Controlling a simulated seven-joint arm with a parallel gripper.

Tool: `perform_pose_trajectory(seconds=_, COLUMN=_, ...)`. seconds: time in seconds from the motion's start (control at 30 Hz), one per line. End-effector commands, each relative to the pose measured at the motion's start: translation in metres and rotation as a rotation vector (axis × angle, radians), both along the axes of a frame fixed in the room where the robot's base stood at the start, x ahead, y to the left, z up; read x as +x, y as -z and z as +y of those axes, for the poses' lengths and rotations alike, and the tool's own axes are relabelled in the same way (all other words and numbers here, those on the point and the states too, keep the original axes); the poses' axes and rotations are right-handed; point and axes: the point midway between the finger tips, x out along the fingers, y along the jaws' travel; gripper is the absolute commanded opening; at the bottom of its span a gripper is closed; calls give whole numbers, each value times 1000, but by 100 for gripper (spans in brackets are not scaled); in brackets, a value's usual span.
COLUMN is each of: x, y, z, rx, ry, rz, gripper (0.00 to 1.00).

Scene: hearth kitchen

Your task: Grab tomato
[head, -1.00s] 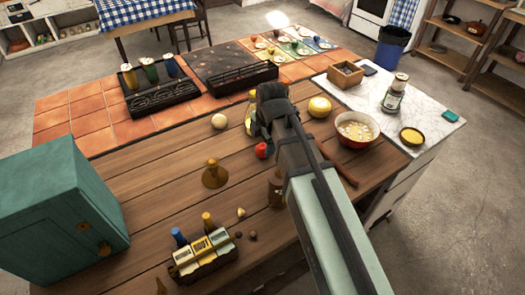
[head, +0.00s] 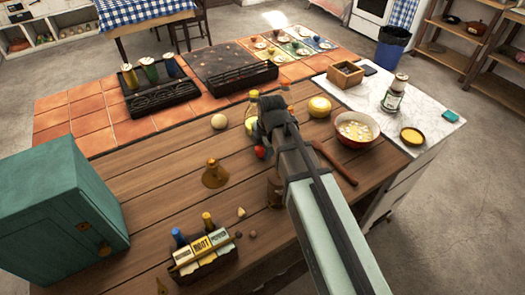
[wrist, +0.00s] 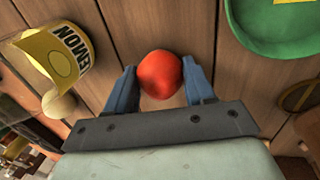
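The tomato (head: 260,152) is a small red ball on the wooden counter, partly covered by my gripper in the head view. In the wrist view the tomato (wrist: 160,74) lies between the two blue fingers of my gripper (wrist: 159,66). The fingers are apart, one on each side of it, with a small gap showing at the left; contact on the right side is unclear. In the head view my gripper (head: 266,138) points down at the tomato, its fingertips mostly hidden.
A yellow lemon-labelled container (wrist: 58,55) is close on the left in the wrist view, and a green dish (wrist: 275,35) is at upper right. In the head view, a red bowl (head: 370,139) and rolling pin (head: 337,164) lie right; a brown cone (head: 214,175) stands left.

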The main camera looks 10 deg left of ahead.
Motion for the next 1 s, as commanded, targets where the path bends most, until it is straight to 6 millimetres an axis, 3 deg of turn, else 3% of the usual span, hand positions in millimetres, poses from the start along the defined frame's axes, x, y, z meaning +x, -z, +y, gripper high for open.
perform_pose_trajectory(seconds=0.33, x=0, y=0, z=0, rx=0, ry=0, rz=0, gripper=20)
perform_pose_trajectory(seconds=0.67, x=0, y=-4, z=0, rx=1, ry=0, rz=-1, gripper=20)
perform_pose_trajectory(seconds=1.0, x=1, y=-48, z=0, rx=1, ry=0, rz=-3, gripper=20)
